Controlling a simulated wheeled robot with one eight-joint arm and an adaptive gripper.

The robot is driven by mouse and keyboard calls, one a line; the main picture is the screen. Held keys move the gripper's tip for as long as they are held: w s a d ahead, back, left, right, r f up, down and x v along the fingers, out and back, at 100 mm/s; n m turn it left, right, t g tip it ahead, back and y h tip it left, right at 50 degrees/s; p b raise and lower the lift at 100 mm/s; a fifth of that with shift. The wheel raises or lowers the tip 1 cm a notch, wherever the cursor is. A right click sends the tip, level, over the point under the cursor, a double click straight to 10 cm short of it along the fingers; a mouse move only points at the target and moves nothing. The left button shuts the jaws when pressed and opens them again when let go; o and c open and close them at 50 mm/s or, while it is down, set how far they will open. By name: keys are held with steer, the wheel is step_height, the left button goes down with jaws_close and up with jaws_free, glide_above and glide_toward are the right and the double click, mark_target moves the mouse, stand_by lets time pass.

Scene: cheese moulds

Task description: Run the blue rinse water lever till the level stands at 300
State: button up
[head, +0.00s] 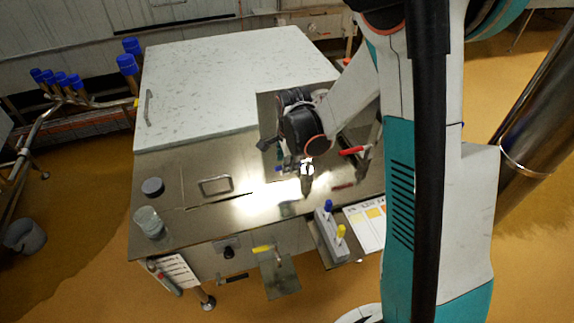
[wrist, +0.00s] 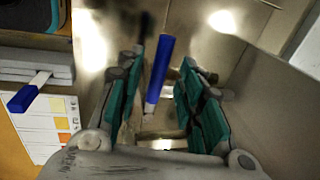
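A blue lever handle (wrist: 159,72) stands tilted between the two green-padded fingers of my gripper (wrist: 166,75) in the wrist view. The fingers are spread, with a gap on each side of the handle. In the head view my gripper (head: 306,180) points down over the metal worktop, where a small blue piece (head: 278,169) shows beside it; I cannot tell whether it is the same handle. No readable level scale shows, so I cannot tell the water level.
A grey block with blue and yellow handles (head: 329,238) stands at the worktop's front, beside a colour chart (head: 368,222). A red handle (head: 352,150) lies right of my gripper. A clear jar (head: 148,222) and dark puck (head: 153,187) stand at left. A pale slab (head: 230,85) covers the back.

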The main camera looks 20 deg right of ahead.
steer(key=shift+w+f, duration=0.1)
steer(key=shift+f, duration=0.45)
jaws_close()
steer(key=shift+s+d+n+g+y+b, duration=0.1)
steer(key=shift+s+d+n+y+b, duration=0.25)
steer(key=shift+s+n, duration=0.85)
steer(key=shift+s+d+n+g+y+b, duration=0.15)
steer(key=shift+s+d+n+b, duration=0.3)
steer(key=shift+n, duration=1.35)
steer(key=shift+s+d+n+g+y+b, duration=0.1)
steer(key=shift+s+d+n+y+b, duration=0.3)
steer(key=shift+s+n, duration=0.8)
steer(key=shift+w+n, duration=0.3)
steer(key=shift+w, duration=0.05)
jaws_free()
